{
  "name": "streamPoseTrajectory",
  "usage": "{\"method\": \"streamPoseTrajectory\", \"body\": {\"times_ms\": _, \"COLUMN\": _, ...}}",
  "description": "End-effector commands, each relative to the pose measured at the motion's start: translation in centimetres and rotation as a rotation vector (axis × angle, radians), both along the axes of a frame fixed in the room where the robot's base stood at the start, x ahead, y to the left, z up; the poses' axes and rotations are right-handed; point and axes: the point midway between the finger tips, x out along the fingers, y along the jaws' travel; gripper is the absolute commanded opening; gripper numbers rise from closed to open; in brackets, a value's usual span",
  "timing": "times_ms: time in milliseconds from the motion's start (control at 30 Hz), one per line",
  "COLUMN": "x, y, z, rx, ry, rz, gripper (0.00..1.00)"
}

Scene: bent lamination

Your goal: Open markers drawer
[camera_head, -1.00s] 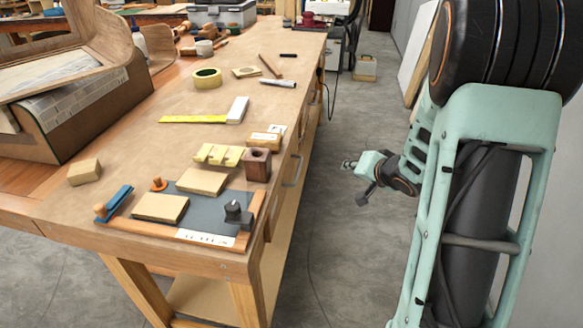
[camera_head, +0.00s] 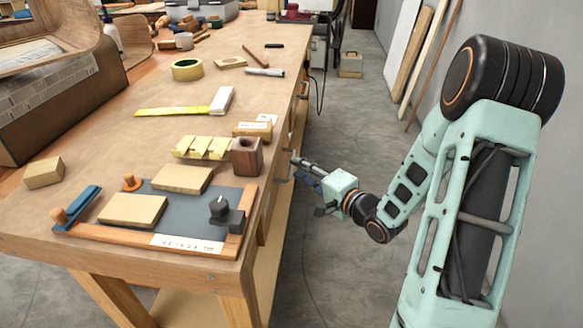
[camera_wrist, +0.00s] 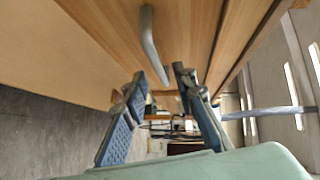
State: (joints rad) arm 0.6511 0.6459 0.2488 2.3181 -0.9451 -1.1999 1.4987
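The bench's drawer front (camera_wrist: 188,35) is pale wood and fills the upper part of the wrist view. A grey curved metal bar handle (camera_wrist: 150,45) is fixed to it; its lower end comes close to the space between my fingertips. My gripper (camera_wrist: 160,78) is open, its two blue-padded fingers apart with nothing held. In the head view my gripper (camera_head: 299,168) is at the bench's right side, by the drawer handle (camera_head: 284,173). I cannot tell whether a finger touches the handle. The drawer looks shut; no marker label is readable.
The workbench top (camera_head: 150,115) holds a wooden pen block (camera_head: 246,156), a grey mat tray (camera_head: 193,205) with wood blocks, yellow tape (camera_head: 187,68) and a marker (camera_head: 265,72). Boards (camera_head: 403,45) lean on the right wall.

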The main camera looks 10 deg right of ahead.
Motion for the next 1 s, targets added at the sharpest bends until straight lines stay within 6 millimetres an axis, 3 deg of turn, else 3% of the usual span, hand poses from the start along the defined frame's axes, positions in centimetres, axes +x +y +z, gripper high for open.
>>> {"method": "streamPoseTrajectory", "body": {"times_ms": 100, "x": 1.8, "y": 1.1, "z": -0.5, "rx": 0.001, "ry": 0.000, "rz": 0.003, "gripper": 0.25}}
{"method": "streamPoseTrajectory", "body": {"times_ms": 300, "x": 3.6, "y": 1.8, "z": -0.7, "rx": -0.001, "ry": 0.001, "rz": 0.001, "gripper": 0.25}}
{"method": "streamPoseTrajectory", "body": {"times_ms": 633, "x": 3.9, "y": 1.9, "z": -0.7, "rx": -0.001, "ry": 0.002, "rz": -0.001, "gripper": 0.25}}
{"method": "streamPoseTrajectory", "body": {"times_ms": 867, "x": 3.9, "y": 1.9, "z": -0.7, "rx": -0.001, "ry": 0.002, "rz": -0.001, "gripper": 0.01}}
{"method": "streamPoseTrajectory", "body": {"times_ms": 1000, "x": 3.9, "y": 1.9, "z": -0.7, "rx": -0.001, "ry": 0.002, "rz": -0.001, "gripper": 0.00}}
